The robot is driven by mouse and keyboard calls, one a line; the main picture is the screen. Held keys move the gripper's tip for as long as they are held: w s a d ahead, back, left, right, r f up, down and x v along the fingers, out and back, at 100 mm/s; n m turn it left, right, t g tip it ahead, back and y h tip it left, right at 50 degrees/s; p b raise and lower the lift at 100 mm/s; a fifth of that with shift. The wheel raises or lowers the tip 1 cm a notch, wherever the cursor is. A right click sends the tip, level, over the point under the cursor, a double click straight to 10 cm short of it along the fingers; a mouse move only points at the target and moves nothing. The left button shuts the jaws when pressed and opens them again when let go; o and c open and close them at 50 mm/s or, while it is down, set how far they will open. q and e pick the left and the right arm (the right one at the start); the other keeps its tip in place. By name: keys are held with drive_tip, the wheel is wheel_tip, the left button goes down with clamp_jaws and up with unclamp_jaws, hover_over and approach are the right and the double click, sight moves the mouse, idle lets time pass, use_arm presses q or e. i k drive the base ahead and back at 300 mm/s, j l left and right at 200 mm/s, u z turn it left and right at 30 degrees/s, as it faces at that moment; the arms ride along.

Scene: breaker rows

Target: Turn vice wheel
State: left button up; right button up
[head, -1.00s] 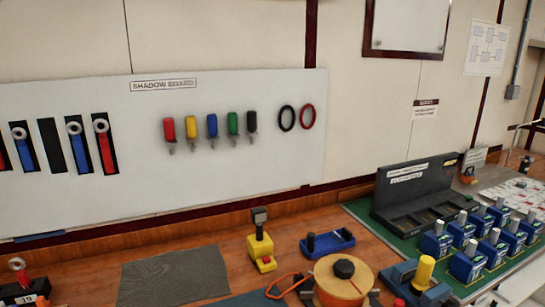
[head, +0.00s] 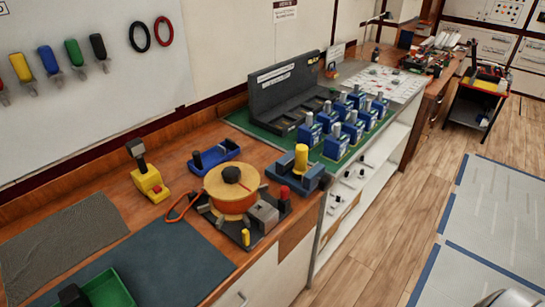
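A round wooden disc (head: 232,181) with an orange band and a dark knob on top sits on the wooden bench in the head view. Beside it, on a dark plate, are a grey block (head: 264,214), a red-topped post (head: 284,192) and a small yellow post (head: 245,237). Behind and to the right stands a blue, vice-like fixture (head: 313,179) with an upright yellow cylinder (head: 301,158). I cannot tell for certain which part is the vice wheel.
An orange cable loop (head: 180,209), yellow tool (head: 150,185) and blue tool (head: 215,155) lie nearby. A green tray (head: 110,288) is at the bottom left. Several blue blocks (head: 310,130) stand on a green mat. The wooden floor (head: 400,215) at right is open.

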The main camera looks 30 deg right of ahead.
sight(325, 182)
drive_tip(key=l+z, duration=0.1)
drive_tip(key=z, duration=1.15)
